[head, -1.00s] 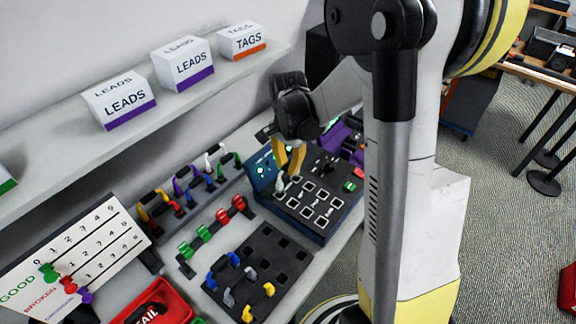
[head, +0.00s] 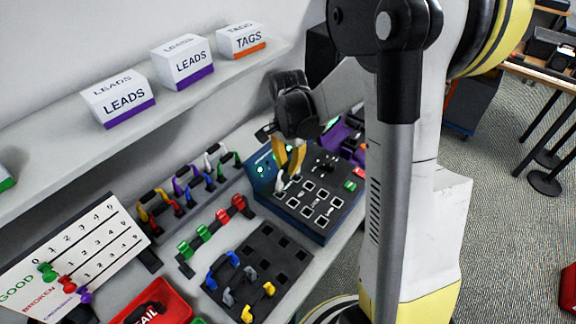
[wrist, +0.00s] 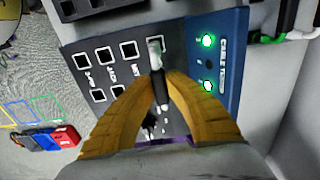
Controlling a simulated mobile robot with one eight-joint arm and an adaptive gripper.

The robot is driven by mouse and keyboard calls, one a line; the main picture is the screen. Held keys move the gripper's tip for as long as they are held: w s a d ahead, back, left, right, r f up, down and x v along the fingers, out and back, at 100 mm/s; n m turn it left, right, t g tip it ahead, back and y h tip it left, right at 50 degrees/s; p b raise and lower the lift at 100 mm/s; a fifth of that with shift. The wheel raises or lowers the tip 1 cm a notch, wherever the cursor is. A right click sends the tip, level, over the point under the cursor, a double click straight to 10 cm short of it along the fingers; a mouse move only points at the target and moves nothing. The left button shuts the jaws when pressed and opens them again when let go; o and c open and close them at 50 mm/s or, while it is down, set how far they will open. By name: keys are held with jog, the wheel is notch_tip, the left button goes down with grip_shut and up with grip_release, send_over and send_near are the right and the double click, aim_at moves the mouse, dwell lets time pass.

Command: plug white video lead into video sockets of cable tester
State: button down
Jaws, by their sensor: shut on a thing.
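The cable tester (head: 322,222) is a dark box with rows of square sockets and a blue panel with green lights, on the bench below my arm; it also fills much of the wrist view (wrist: 180,107). My gripper (head: 287,172) is over its left part. In the wrist view my yellow fingers (wrist: 161,78) are shut on the white lead (wrist: 154,55), whose white plug end is at a socket of the row beside the blue panel. I cannot tell whether the plug is seated. The lead's other end is partly hidden by the fingers.
A rack (head: 190,192) of coloured leads stands left of the tester. A dark tray (head: 262,252) with blue, grey and yellow leads lies in front. A red FAIL bin (head: 150,302) and a score board (head: 80,255) are at lower left. A shelf with boxes runs above.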

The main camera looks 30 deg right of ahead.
jog(key=shift+f, duration=0.15)
jog(key=shift+f+b, duration=0.3)
jog(key=shift+b, duration=0.15)
jog(key=shift+f+b, duration=0.45)
jog(key=shift+b, duration=0.05)
dwell(1.0)
jog(key=c, duration=0.8)
grip_release()
jog(key=shift+c, duration=0.2)
jog(key=shift+r+p, duration=2.9)
jog(key=shift+r, duration=1.15)
